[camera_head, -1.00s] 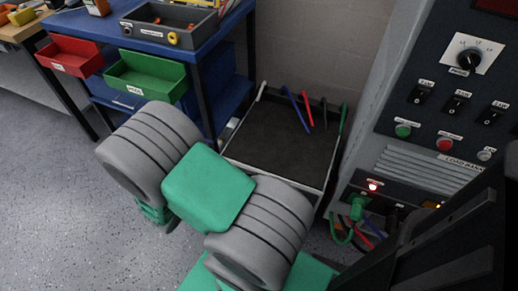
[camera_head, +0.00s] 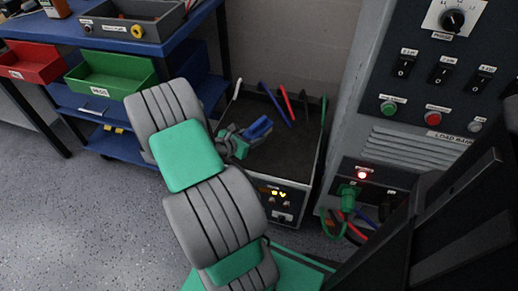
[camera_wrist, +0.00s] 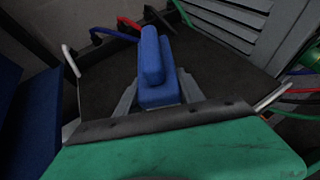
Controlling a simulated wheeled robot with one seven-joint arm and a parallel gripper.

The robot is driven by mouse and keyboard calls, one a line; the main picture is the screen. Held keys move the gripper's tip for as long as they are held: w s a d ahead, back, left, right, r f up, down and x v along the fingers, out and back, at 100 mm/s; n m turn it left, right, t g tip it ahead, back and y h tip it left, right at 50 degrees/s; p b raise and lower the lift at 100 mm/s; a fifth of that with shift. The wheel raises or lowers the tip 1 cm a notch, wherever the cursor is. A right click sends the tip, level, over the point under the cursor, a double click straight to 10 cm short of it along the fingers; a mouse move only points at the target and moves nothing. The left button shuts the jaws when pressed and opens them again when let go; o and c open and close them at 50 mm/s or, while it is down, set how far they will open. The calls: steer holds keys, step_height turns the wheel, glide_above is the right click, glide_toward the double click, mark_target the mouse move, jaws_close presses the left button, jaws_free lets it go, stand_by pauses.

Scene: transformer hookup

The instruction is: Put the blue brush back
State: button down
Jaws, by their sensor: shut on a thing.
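My gripper (camera_head: 236,143) is shut on the blue brush (camera_head: 257,128), near the left side of a dark-topped box. In the wrist view the blue brush (camera_wrist: 153,68) stands out ahead between the grey fingers (camera_wrist: 158,97). It appears as a blue block with a raised part, and its lower end is hidden by my gripper's body. The brush is over the box's dark top (camera_head: 272,163); I cannot tell whether it touches that top.
Blue, red, dark and green cables (camera_head: 287,103) lie at the box's back edge. A grey load bank cabinet (camera_head: 400,140) stands to the right, with a green plug (camera_head: 348,197) in it. A blue workbench (camera_head: 130,42) with red (camera_head: 32,62) and green bins (camera_head: 110,79) is on the left.

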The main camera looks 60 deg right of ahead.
mark_target(259, 148)
steer(key=d+f, duration=0.1)
steer(key=d+f+b, duration=0.1)
steer(key=f, duration=0.1)
steer(key=d+f+b, duration=0.1)
steer(key=f, duration=0.1)
steer(key=shift+s+d+f, duration=0.1)
steer(key=shift+s+d, duration=0.2)
steer(key=shift+f+b, duration=0.75)
steer(key=shift+f, duration=0.5)
steer(key=shift+r, duration=0.15)
steer(key=c, duration=0.7)
jaws_free()
steer(key=shift+a, duration=0.1)
